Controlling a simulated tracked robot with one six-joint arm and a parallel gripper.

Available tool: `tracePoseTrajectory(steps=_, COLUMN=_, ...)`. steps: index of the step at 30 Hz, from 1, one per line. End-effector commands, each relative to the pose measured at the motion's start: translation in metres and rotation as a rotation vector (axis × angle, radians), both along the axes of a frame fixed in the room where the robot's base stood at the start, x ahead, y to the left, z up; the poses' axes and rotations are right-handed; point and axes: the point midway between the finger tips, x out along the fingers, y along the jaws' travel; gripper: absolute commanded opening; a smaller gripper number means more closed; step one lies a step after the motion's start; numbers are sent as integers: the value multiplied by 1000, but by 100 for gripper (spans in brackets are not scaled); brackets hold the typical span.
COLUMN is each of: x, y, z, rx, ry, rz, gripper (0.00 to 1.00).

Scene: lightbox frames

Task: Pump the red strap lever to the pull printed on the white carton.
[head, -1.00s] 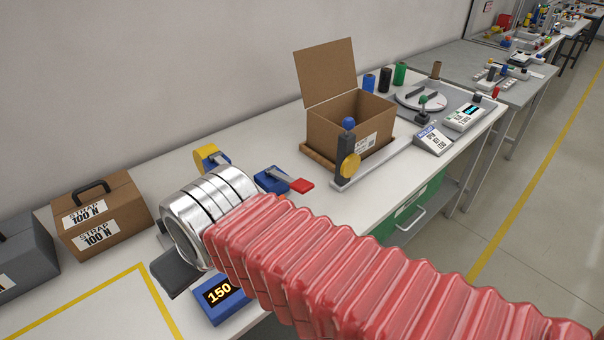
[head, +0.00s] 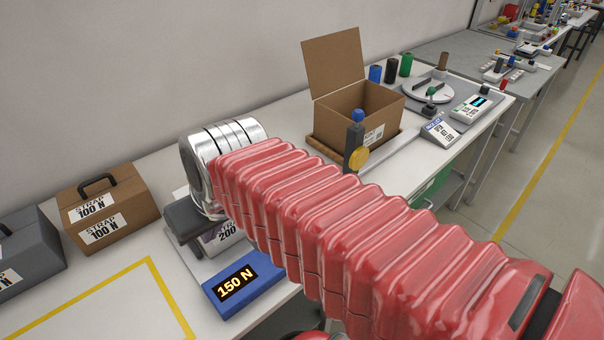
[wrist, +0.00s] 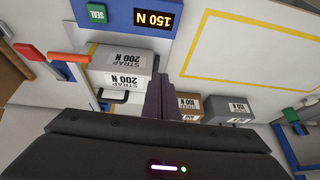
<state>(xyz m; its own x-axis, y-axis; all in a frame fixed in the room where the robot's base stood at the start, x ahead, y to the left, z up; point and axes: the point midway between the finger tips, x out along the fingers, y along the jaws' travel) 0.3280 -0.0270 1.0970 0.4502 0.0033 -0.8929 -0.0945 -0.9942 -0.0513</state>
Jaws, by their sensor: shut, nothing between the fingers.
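The white carton (wrist: 122,62), labelled STRAP 200 N, sits beside the blue display unit (wrist: 140,15), which reads 150 N. In the head view the carton (head: 222,238) is partly hidden behind my wrist, and the display (head: 240,285) is clear. The red strap lever (wrist: 70,58) is left of the carton in the wrist view, on a blue base. My arm hides it in the head view. My gripper (wrist: 162,80) is shut and empty, its fingers just right of the carton in the picture and apart from the lever.
A green SEAL button (wrist: 97,13) is on the display unit. A brown carton (head: 103,208) marked 100 N and a grey carton (head: 30,255) stand left. A yellow-taped area (head: 110,310) is bare in front. An open cardboard box (head: 345,120) stands behind my arm.

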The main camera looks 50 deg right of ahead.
Motion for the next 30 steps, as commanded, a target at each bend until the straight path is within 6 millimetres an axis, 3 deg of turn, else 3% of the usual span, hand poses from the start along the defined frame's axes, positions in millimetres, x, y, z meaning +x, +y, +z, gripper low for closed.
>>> tracePoseTrajectory(steps=11, x=65, y=-90, z=15, rx=131, ry=25, rz=-227, gripper=0)
tracePoseTrajectory(steps=18, x=95, y=-170, z=15, rx=217, ry=8, rz=-369, gripper=0)
tracePoseTrajectory(steps=27, x=106, y=-286, z=6, rx=315, ry=-43, rz=-541, gripper=0)
tracePoseTrajectory(steps=30, x=105, y=-315, z=2, rx=336, ry=-59, rz=-581, gripper=0)
